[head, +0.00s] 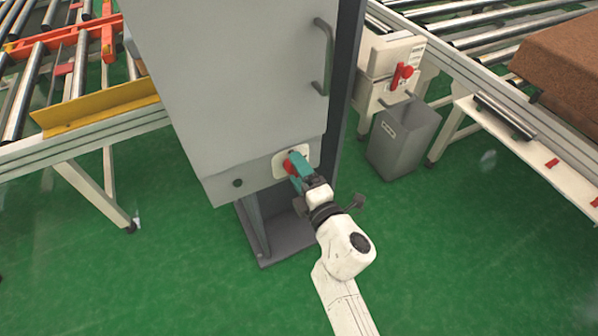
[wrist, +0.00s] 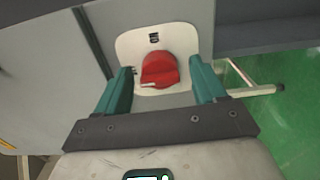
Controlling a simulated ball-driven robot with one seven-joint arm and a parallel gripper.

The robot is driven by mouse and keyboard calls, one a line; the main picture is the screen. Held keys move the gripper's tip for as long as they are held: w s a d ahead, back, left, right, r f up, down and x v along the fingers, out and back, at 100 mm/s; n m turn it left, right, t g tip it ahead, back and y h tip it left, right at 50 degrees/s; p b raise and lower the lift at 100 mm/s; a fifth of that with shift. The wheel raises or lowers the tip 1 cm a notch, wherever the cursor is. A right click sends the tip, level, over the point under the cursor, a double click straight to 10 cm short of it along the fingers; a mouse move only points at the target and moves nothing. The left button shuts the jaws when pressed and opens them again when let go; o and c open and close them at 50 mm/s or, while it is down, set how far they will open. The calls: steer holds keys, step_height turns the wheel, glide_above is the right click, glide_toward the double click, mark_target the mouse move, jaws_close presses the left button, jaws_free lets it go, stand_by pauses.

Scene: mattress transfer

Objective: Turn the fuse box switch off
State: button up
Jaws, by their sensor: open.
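The fuse box is a tall grey cabinet (head: 235,75) with a vertical handle at its upper right. Its red rotary switch (wrist: 159,70) sits on a pale plate (wrist: 126,45) low on the front panel. In the head view the switch (head: 289,167) is partly hidden by my gripper. My gripper (head: 296,165) is open in front of the switch. In the wrist view its two teal fingers (wrist: 161,88) stand left and right of the red knob, with gaps visible on both sides. A small white mark shows on the knob's lower left. I cannot tell the depth gap between fingertips and plate.
A second white box with a red switch (head: 401,75) stands to the right, above a grey bin (head: 402,138). Roller conveyors flank the cabinet, the left with a yellow guard (head: 95,107). A brown mattress (head: 565,60) lies at right. Green floor is clear in front.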

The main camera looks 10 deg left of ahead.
steer(key=p+v, duration=0.2)
steer(key=v, duration=0.8)
steer(key=shift+s+d, duration=0.25)
steer(key=shift+s, duration=0.1)
steer(key=w+d+m+t+h, duration=0.1)
steer(key=d+m+h, duration=0.85)
steer(key=d, duration=0.45)
steer(key=s+d+f+m+g+h, duration=0.2)
steer(key=d+m, duration=0.2)
steer(key=d, duration=0.2)
steer(key=s+d+f+m+g+h, duration=0.2)
steer(key=s+d+m, duration=0.1)
steer(key=d+m, duration=0.15)
steer(key=s+d+f+m+g+y, duration=0.1)
steer(key=s+m+g, duration=0.3)
steer(key=s, duration=0.7)
steer(key=s+d+f+m+g+y, duration=0.1)
steer(key=s+f+m+g+y, duration=0.1)
steer(key=s+g, duration=0.5)
steer(key=s+f+m, duration=0.1)
steer(key=s+f, duration=0.1)
steer(key=s, duration=0.2)
steer(key=shift+d+m, duration=0.2)
steer(key=shift+m, duration=0.2)
steer(key=shift+f, duration=0.1)
steer(key=shift+c, duration=0.3)
